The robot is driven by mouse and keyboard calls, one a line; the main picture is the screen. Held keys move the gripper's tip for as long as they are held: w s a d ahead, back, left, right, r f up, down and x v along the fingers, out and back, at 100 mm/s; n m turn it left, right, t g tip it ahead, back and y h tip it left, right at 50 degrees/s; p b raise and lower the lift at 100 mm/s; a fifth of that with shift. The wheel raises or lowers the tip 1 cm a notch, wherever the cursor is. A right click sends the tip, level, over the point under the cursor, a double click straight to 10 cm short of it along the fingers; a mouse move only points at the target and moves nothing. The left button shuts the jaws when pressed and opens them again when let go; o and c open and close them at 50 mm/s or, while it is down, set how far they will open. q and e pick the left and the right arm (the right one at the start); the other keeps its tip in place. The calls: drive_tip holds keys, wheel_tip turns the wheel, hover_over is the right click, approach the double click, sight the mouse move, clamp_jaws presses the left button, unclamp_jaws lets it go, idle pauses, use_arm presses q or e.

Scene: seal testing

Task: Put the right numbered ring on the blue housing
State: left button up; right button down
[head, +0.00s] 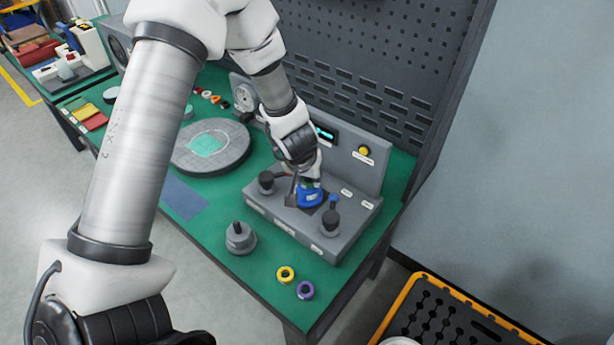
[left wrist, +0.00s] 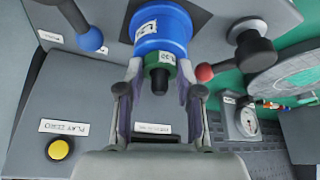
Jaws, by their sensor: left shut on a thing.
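The blue housing (head: 309,196) stands on the grey test block (head: 262,207), partly hidden by my left gripper (head: 310,180). In the left wrist view the blue housing (left wrist: 162,27) carries a white label. A green ring (left wrist: 162,63) with a label, its marking not clearly readable, is between the fingers of my left gripper (left wrist: 160,80). The green ring is at the top end of the housing, with a dark tip (left wrist: 160,80) showing through it. I cannot tell whether it is fully seated. A yellow ring (head: 286,274) and a purple ring (head: 305,290) lie on the green table.
A grey fixture (head: 239,238) stands in front of the block, and a round plate (head: 211,160) lies to the left. A yellow button (head: 364,151) is on the panel behind. Bare green table lies around the loose rings.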

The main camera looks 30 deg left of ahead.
idle(0.5)
use_arm(q)
drive_tip(key=o, duration=0.9)
drive_tip(key=shift+f, duration=0.1)
wheel_tip(320, 180, up, 9)
drive_tip(key=p, duration=1)
drive_tip(key=shift+p, duration=0.3)
